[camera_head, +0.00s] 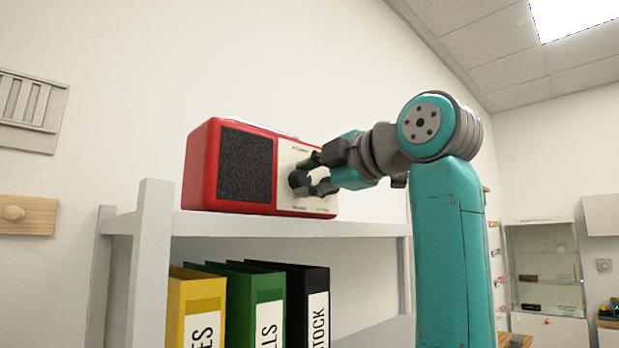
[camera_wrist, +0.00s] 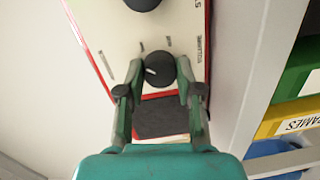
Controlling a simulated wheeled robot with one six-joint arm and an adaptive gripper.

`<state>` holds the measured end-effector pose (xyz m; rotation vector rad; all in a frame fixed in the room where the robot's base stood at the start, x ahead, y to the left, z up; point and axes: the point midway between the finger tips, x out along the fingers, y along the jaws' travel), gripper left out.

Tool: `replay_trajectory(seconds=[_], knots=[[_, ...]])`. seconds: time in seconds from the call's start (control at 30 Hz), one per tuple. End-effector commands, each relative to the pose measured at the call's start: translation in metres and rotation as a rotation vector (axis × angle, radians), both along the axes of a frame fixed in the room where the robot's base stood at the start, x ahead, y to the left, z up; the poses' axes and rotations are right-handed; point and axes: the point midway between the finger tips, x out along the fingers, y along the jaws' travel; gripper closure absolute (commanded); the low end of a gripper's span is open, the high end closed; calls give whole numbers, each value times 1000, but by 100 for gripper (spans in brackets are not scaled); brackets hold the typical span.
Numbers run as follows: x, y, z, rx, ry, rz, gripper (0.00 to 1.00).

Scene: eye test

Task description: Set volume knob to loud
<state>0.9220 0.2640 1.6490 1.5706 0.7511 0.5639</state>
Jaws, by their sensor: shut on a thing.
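A red radio (camera_head: 201,165) with a dark speaker grille and a cream front panel stands on top of a white shelf in the head view. A round black knob (camera_head: 297,179) sits on the panel beside the grille. My gripper (camera_head: 309,175) reaches it from the right. In the wrist view my gripper (camera_wrist: 160,80) is shut on this knob (camera_wrist: 160,66), one finger on each side. A white pointer mark on the knob faces left in the wrist view. Printing along the panel edge is too small to read surely, so the loud mark cannot be told.
A second black knob (camera_wrist: 142,3) is cut off at the wrist view's top edge. The white shelf (camera_head: 290,227) runs under the radio. Yellow (camera_head: 196,300), green (camera_head: 257,290) and black (camera_head: 302,280) binders stand below. A glass cabinet (camera_head: 541,262) is at the far right.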

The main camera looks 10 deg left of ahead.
Motion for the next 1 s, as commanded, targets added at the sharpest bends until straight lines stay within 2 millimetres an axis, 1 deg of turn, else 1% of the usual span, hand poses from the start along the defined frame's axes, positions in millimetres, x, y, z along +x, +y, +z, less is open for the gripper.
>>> replay_trajectory(seconds=[1.0], knots=[[2, -1, -1, 592, 761, -1, 99]])
